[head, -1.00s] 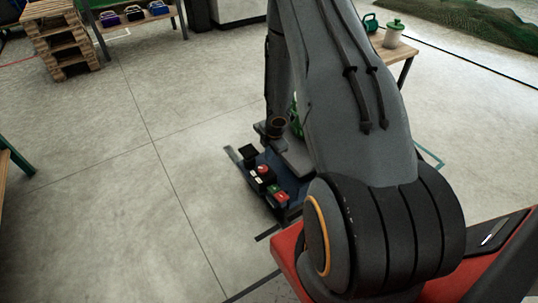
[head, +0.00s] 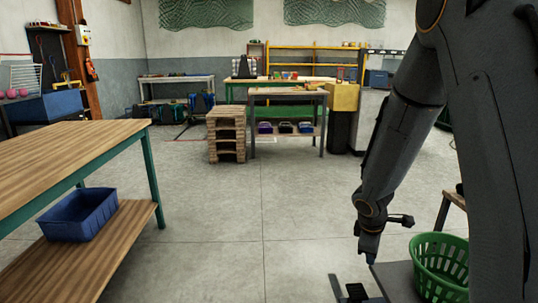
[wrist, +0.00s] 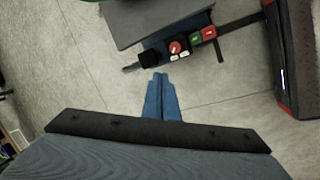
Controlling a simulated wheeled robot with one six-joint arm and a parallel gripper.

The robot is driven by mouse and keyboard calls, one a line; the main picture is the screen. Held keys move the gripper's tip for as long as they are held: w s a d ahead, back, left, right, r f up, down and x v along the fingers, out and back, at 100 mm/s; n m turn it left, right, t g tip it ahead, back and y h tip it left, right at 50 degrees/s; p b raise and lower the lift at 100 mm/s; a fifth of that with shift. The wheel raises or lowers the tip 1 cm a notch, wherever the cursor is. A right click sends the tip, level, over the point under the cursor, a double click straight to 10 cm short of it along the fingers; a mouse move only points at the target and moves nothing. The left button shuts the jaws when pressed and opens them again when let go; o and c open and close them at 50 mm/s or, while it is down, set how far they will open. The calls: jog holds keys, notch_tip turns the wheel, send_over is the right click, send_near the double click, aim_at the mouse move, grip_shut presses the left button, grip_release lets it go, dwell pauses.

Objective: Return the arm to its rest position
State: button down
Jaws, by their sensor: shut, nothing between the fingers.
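My arm hangs down the right side of the head view, dark grey and bent. My gripper (head: 370,258) is at its lower end, pointing down, just left of a green basket (head: 440,262). In the wrist view the blue fingers of my gripper (wrist: 160,78) are together with nothing between them. They point toward the floor and a panel with red and green buttons (wrist: 185,45), and touch nothing that I can see.
A wooden table (head: 85,150) with a green frame stands at left, a blue bin (head: 78,214) on its lower shelf. Stacked pallets (head: 226,135) and a workbench (head: 288,95) stand farther back. Open concrete floor lies between them and my arm.

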jog(key=s+a+r+m, duration=0.4)
jog(key=s+a+r, duration=0.5)
jog(key=r, duration=0.2)
jog(key=s+a+r+m+g+y, duration=0.15)
jog(key=s+a+r, duration=0.35)
jog(key=s, duration=0.5)
jog(key=s+a+r+m+g+y, duration=0.1)
jog(key=s+a+r+m+y, duration=0.15)
jog(key=s+a, duration=0.55)
jog(key=s+d+r+m+h+p, duration=0.1)
jog(key=d+r+m+p, duration=0.3)
jog(key=d+r+p, duration=0.7)
jog(key=r+p, duration=0.1)
jog(key=p, duration=0.8)
jog(key=shift+d+p, duration=0.15)
jog(key=shift+p, duration=0.2)
